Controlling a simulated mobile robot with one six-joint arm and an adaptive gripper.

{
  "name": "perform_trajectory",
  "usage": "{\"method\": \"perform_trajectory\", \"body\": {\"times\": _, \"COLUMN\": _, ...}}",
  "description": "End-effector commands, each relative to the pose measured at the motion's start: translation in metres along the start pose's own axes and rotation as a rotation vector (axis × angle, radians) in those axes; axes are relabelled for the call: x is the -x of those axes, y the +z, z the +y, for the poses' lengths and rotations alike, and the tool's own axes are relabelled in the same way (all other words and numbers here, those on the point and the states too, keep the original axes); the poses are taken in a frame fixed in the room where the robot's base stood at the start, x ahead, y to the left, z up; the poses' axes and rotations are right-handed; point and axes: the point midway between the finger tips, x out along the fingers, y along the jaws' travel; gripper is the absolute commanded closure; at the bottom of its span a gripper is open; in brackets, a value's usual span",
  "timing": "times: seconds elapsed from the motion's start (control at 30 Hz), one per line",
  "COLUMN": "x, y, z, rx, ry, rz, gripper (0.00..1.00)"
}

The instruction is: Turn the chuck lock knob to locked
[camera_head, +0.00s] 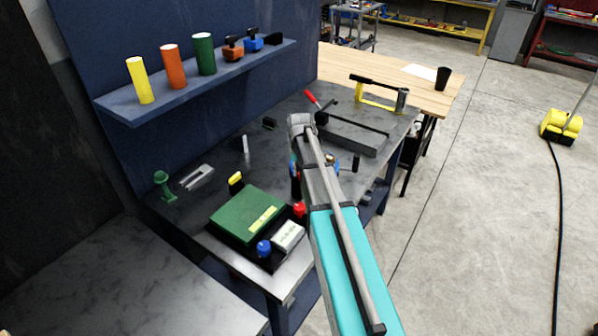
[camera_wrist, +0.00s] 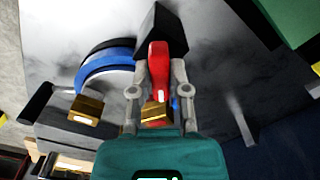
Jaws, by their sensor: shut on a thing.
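In the wrist view, a red elongated knob (camera_wrist: 158,58), which looks like the chuck lock knob, stands in front of a black block (camera_wrist: 160,22). My gripper (camera_wrist: 159,76) is shut on it, with one grey finger on each side. A brass piece (camera_wrist: 156,111) shows at the knob's near end. A blue and black ring (camera_wrist: 105,66), perhaps the chuck, lies just left of the fingers, with a brass block (camera_wrist: 86,109) at its near edge. In the head view, my arm hides the gripper and most of the positioner. Any lock marking is not readable.
A green box (camera_head: 248,214) with red and blue knobs sits left of my arm on the dark bench. A grey fixture with a red handle (camera_head: 311,97) stands behind. A shelf (camera_head: 190,87) holds coloured cylinders. Open floor (camera_head: 480,220) lies to the right.

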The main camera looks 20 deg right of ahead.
Motion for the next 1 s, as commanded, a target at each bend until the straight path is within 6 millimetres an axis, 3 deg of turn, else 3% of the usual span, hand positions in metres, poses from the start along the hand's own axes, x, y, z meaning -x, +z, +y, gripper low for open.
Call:
{"method": "perform_trajectory", "body": {"times": 0.6, "x": -0.0002, "y": 0.0017, "z": 0.0013, "rx": -0.537, "ry": 0.003, "rz": -0.004, "gripper": 1.00}}
{"method": "perform_trajectory", "body": {"times": 1.0, "x": -0.0003, "y": 0.0019, "z": 0.0021, "rx": -0.665, "ry": 0.005, "rz": -0.003, "gripper": 1.00}}
